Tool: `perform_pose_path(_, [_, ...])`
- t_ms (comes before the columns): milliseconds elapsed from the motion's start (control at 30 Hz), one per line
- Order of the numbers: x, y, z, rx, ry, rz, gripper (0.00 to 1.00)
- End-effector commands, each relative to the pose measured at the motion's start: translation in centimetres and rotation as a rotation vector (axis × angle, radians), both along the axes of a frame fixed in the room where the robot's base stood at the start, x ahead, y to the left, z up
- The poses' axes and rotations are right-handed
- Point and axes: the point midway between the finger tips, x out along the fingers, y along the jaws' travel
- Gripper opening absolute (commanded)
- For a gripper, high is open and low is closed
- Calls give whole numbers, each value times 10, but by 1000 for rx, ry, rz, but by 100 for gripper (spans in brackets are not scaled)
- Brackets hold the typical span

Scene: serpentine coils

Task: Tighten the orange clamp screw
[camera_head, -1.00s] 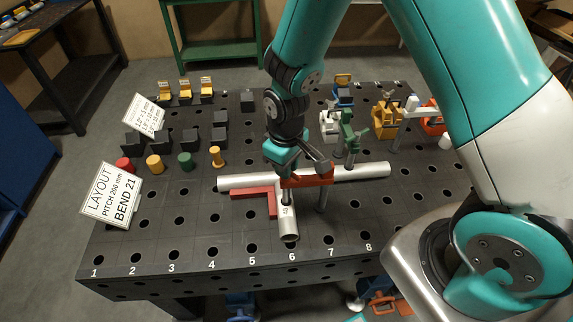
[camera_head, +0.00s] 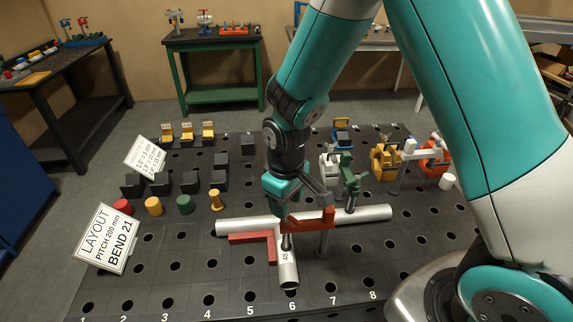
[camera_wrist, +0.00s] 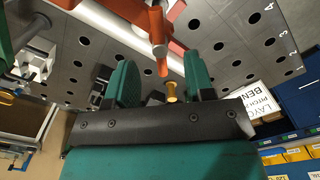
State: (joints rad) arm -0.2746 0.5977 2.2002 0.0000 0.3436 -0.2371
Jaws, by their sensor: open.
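A red-orange clamp (camera_head: 308,221) stands on the perforated table by a grey crossbar pipe (camera_head: 365,214). Its grey screw (camera_head: 286,242) points down over the short pipe (camera_head: 288,274). The clamp (camera_wrist: 155,28) is also close up in the wrist view, just ahead of my fingers, with an orange rod end pointing toward the gap. My gripper (camera_head: 284,208) is right above the clamp's left end. In the wrist view my gripper (camera_wrist: 161,88) has its two green fingers apart and nothing held between them. Whether a finger touches the clamp I cannot tell.
A red angle piece (camera_head: 255,238) lies beside the pipes. A green clamp (camera_head: 351,178) stands close behind on the right, with yellow and orange clamps (camera_head: 432,157) farther right. Black blocks and coloured pegs (camera_head: 184,204) stand at left. The table's front left is mostly clear.

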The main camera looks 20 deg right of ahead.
Motion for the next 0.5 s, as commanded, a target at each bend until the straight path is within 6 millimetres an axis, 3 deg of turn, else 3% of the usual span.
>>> perform_pose_path(300, [1,0,81,3,-9,0,49])
perform_pose_path(500, [1,0,121,2,-5,0,49])
